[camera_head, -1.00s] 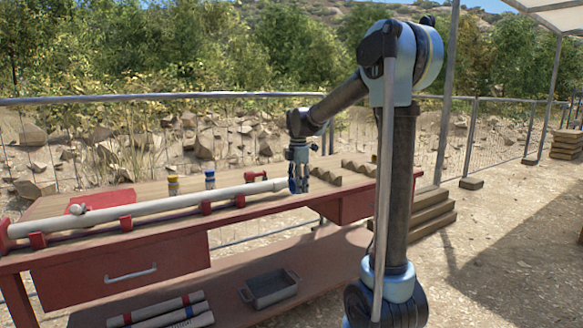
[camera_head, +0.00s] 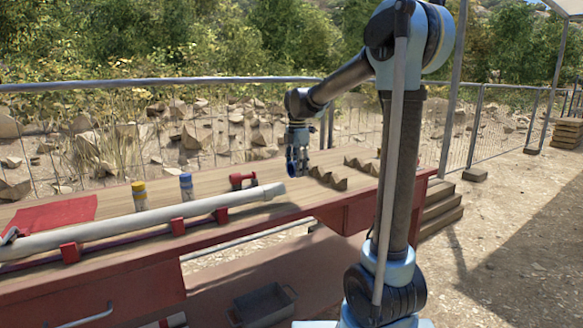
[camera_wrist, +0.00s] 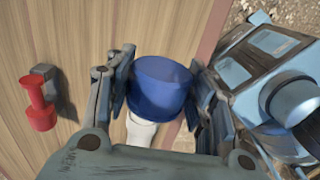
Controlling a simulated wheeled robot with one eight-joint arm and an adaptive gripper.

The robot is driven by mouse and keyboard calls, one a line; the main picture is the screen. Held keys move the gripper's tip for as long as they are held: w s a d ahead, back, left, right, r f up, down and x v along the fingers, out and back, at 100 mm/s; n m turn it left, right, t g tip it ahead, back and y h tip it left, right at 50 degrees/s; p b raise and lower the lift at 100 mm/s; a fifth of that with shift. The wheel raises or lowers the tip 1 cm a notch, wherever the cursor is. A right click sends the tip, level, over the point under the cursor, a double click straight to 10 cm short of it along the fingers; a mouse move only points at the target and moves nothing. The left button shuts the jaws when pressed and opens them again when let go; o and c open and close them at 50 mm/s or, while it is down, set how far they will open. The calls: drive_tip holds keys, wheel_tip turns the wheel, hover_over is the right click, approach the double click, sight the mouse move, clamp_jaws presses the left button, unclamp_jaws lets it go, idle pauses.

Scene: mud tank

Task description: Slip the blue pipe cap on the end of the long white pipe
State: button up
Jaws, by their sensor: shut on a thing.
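My gripper (camera_head: 299,163) is shut on the blue pipe cap (camera_wrist: 160,88), which sits between the two fingers in the wrist view. In the head view the cap (camera_head: 291,162) shows as a blue ring at the gripper's left side. The long white pipe (camera_head: 150,218) lies along the bench, and its bare right end (camera_head: 278,190) is just below and left of the cap, with a visible gap. In the wrist view the pipe's end (camera_wrist: 141,132) shows below the cap, partly hidden by it and my gripper.
Red supports (camera_head: 70,252) hold the pipe on the wooden bench (camera_head: 110,206). Behind it stand a yellow-lidded bottle (camera_head: 139,196), a blue-lidded bottle (camera_head: 187,188) and a red fitting (camera_head: 243,180). Notched wooden blocks (camera_head: 328,178) lie to the right. A metal tray (camera_head: 265,304) is below.

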sight(280, 183)
drive_tip(key=shift+w+f, duration=0.1)
drive_tip(key=shift+f, duration=0.05)
drive_tip(key=shift+a+f, duration=0.4)
drive_tip(key=shift+f, duration=0.45)
drive_tip(key=shift+s+a+f, duration=0.2)
drive_tip(key=shift+f, duration=0.6)
drive_tip(key=shift+s+a+f, duration=0.15)
drive_tip(key=shift+a+f, duration=0.1)
drive_tip(key=shift+f, duration=0.55)
drive_tip(key=shift+s+a+f, duration=0.2)
drive_tip(key=shift+f, duration=0.6)
drive_tip(key=shift+s+a, duration=0.7)
drive_tip(key=shift+a, duration=0.35)
drive_tip(key=shift+s+a, duration=0.65)
drive_tip(key=shift+a, duration=0.35)
drive_tip(key=o, duration=0.9)
drive_tip(key=shift+o, duration=0.2)
